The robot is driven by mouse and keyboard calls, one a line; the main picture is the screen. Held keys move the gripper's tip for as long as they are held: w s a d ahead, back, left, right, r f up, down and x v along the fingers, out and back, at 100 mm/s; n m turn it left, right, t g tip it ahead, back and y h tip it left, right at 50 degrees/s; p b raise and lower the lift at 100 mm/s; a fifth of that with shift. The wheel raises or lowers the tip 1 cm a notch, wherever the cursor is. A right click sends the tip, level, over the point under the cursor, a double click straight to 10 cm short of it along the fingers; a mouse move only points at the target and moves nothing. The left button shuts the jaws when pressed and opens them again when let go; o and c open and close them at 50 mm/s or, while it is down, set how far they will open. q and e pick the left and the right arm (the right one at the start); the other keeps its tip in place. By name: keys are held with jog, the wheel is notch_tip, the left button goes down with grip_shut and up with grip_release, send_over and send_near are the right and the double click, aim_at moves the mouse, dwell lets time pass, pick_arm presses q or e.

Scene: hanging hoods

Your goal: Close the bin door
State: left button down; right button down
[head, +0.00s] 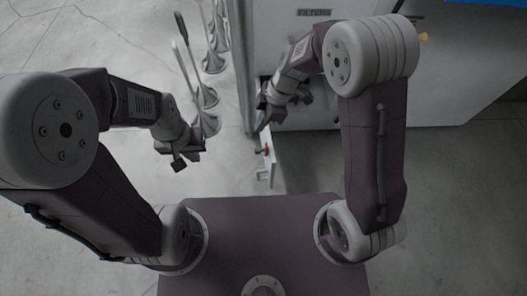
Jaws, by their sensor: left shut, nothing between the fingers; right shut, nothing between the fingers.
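A white cabinet (278,20) stands at the top middle, with a dark opening low on its front. The bin door appears to be the narrow white panel (265,174) with a small red part, standing out from the cabinet below that opening, so it looks open. My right gripper (266,119) is shut and empty, in front of the opening and just above the door in the picture. Whether it touches the door is unclear. My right arm hides part of the opening. My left gripper (182,158) is shut and empty, left of the door and apart from it.
Several grey hanging hoods (207,97) are at the upper left, close behind my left gripper. A grey upright post (243,65) stands beside the cabinet's left side. Bare concrete floor (90,40) is clear at the far left.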

jog(key=b, duration=0.3)
send_over(262, 149)
notch_tip(262, 149, down, 10)
jog(key=shift+r, duration=0.15)
jog(key=shift+d, duration=0.2)
